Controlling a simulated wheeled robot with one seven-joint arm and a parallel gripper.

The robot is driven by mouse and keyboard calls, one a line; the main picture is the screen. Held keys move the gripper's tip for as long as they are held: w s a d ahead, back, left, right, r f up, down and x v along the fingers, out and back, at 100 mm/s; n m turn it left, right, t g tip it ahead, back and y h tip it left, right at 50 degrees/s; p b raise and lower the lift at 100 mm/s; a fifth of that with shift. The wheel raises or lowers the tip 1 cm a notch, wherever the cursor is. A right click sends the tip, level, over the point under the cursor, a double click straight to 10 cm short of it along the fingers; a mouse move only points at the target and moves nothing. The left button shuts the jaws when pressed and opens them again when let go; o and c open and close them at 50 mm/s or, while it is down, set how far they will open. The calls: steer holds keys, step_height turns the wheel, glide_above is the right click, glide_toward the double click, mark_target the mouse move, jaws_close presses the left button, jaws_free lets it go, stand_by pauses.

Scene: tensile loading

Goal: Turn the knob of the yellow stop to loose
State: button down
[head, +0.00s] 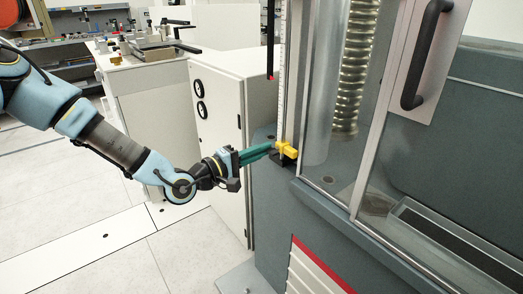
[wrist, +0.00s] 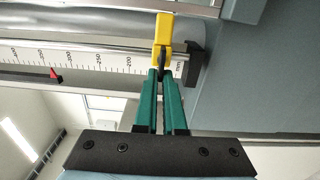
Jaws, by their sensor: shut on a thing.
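The yellow stop (head: 287,150) sits low on the upright scale rail of the testing machine. In the wrist view the yellow stop (wrist: 164,32) straddles the scale (wrist: 105,62), near its end. A small dark knob (wrist: 161,62) shows between the green fingertips. My gripper (head: 270,149) reaches the stop from the left in the head view. In the wrist view my gripper (wrist: 162,74) has its fingers close together and shut on the knob. The fingertips hide much of the knob, and its turned position cannot be told.
A red pointer (wrist: 56,75) is on the scale, away from the stop. The machine's glass door has a black handle (head: 425,52) at the right. A white cabinet (head: 218,130) stands behind my gripper. The floor (head: 110,250) at the front left is clear.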

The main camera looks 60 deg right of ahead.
steer(key=c, duration=1)
jaws_free()
steer(key=b+v, duration=0.2)
steer(key=v, duration=0.8)
steer(key=shift+a, duration=0.4)
steer(key=shift+w, duration=0.1)
